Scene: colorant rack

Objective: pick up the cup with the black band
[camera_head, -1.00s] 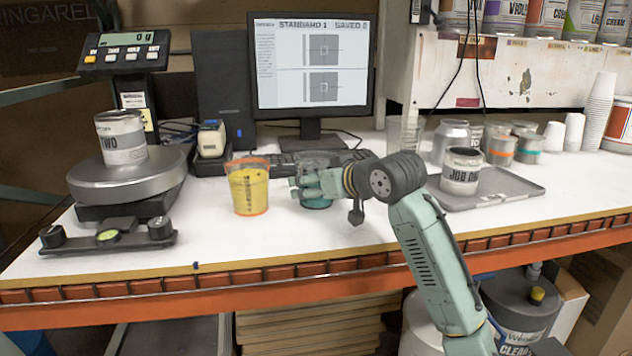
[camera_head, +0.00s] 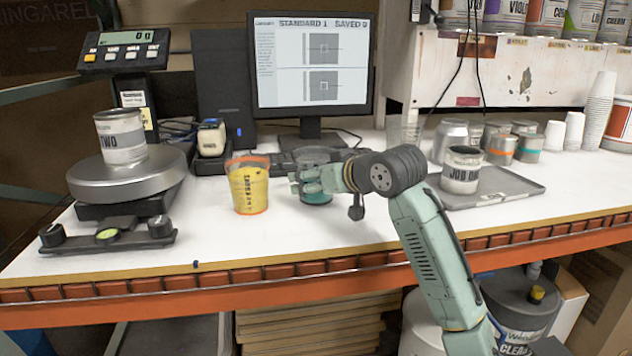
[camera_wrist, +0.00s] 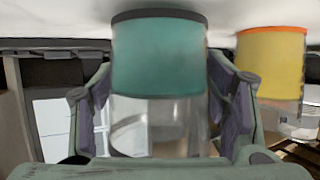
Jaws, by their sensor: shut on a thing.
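The cup with the black band (camera_wrist: 160,58) is clear with teal contents. In the wrist view, which shows the scene upside down, its dark band runs around the base at the top. My gripper (camera_wrist: 165,100) has one finger on each side of this cup and is shut on it. In the head view, the cup (camera_head: 316,197) is partly hidden behind my gripper (camera_head: 305,182), with teal showing below the fingers and its clear upper part above. The cup looks upright and at or just above the white counter; I cannot tell whether its base touches.
A yellow cup with an orange band (camera_head: 249,188) stands close by on the left. A keyboard (camera_head: 285,166) and monitor (camera_head: 312,65) are behind. A scale (camera_head: 128,180) carrying a can stands left. A grey tray (camera_head: 515,190) with a can is right.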

